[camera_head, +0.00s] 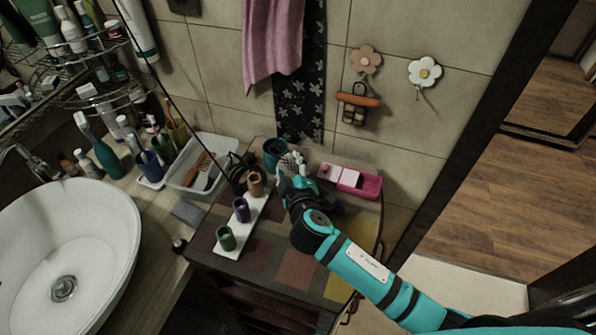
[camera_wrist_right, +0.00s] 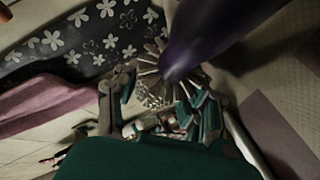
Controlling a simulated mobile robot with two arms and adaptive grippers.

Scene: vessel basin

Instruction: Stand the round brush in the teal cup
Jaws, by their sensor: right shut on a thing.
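The teal cup (camera_head: 274,152) stands at the back of the dark cabinet top, beside the wall. My right gripper (camera_head: 290,178) is just right of the cup and in front of it. It is shut on the round brush (camera_head: 291,160), whose pale bristled head shows beside the cup's right side. I cannot tell whether brush and cup touch. In the right wrist view the bristles (camera_wrist_right: 165,78) sit between the fingers of the gripper (camera_wrist_right: 165,108), and a blurred dark purple shaft, apparently the handle, reaches toward the camera. The teal cup is not clearly visible there. My left gripper is not in view.
A white tray (camera_head: 234,249) with green, purple and brown small cups stands left of my arm. A black object (camera_head: 238,168) lies left of the teal cup. A pink box (camera_head: 368,187) is on the right. A white bin (camera_head: 190,184) and basin (camera_head: 95,235) are left.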

